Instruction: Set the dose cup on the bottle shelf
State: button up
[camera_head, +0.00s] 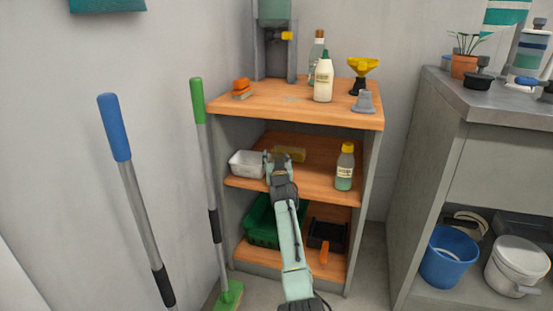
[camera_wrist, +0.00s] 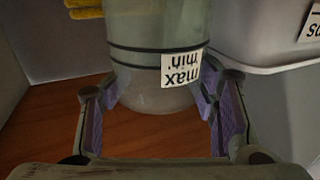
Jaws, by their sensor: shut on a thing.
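In the head view my gripper (camera_head: 280,158) reaches into the middle shelf (camera_head: 315,187) of the wooden unit, and the cup cannot be made out there. Wooden shelf surface also shows around the cup in the wrist view (camera_wrist: 55,125). I cannot tell whether the cup touches it. A yellow-capped bottle (camera_head: 345,170) stands upright on this shelf, right of my gripper.
A white bin (camera_head: 246,164) is close left of my gripper; its wall (camera_wrist: 270,35) is beside the cup in the wrist view. Free board shows between gripper and bottle. The top board (camera_head: 290,103) is overhead.

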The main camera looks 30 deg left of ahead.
jog(key=o, duration=1.6)
jog(key=shift+c, duration=0.2)
jog(key=shift+s+d+p, duration=0.1)
jog(key=shift+s+p, duration=0.05)
jog(key=shift+p, duration=0.2)
jog(key=shift+p+v, duration=1.2)
jog(key=shift+p, duration=0.3)
jog(key=shift+p+v, duration=2.6)
jog(key=shift+p, duration=0.05)
jog(key=shift+f, duration=0.1)
